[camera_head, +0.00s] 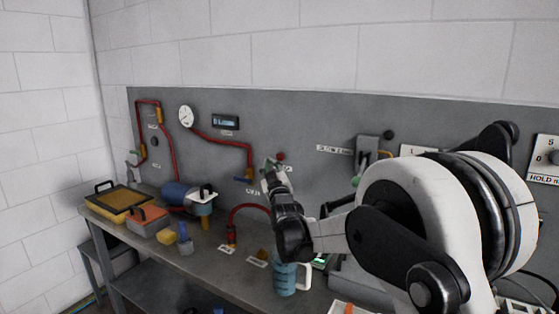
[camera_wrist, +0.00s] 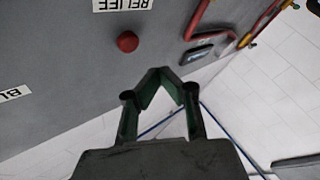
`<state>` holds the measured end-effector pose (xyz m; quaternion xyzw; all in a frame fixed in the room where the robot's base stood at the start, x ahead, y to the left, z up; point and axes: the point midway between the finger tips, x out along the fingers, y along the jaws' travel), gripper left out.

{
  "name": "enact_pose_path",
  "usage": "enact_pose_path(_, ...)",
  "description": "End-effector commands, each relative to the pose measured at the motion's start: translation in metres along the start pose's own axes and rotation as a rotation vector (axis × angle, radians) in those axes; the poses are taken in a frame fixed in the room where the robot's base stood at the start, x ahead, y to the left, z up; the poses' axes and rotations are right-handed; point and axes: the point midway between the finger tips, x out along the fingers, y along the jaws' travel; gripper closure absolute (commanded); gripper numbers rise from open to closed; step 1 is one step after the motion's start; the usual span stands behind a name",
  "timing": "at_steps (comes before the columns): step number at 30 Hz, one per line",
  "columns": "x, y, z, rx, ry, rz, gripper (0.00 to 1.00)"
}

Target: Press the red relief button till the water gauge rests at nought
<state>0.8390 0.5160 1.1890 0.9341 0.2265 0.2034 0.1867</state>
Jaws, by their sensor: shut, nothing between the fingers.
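The red relief button (camera_wrist: 127,41) sticks out of the grey panel, beside an upside-down "RELIEF" label (camera_wrist: 122,4) in the wrist view. In the head view the red button (camera_head: 281,156) shows just right of and above my gripper (camera_head: 268,170). In the wrist view my gripper (camera_wrist: 160,73) is shut and empty, its fingertips meeting to the lower right of the button. The tips appear apart from the button; their distance from the panel is hard to judge. A round white gauge (camera_head: 186,116) hangs on the panel; its needle is too small to read.
Red pipes (camera_head: 222,140) and a small display (camera_head: 226,121) are on the panel left of my gripper. A blue jug (camera_head: 285,278), a yellow case (camera_head: 118,201) and other items stand on the grey bench below. A lever unit (camera_head: 369,148) is to the right.

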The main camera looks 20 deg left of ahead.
Motion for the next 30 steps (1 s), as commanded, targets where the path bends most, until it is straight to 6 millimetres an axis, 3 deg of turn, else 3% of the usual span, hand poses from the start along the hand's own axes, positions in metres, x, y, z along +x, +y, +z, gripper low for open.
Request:
enact_pose_path(7,-0.0112,-0.0079,-0.0074,-0.001,0.000,0.000,1.00)
enact_pose_path(30,-0.0118,-0.0067,-0.0083,0.000,-0.002,0.000,1.00)
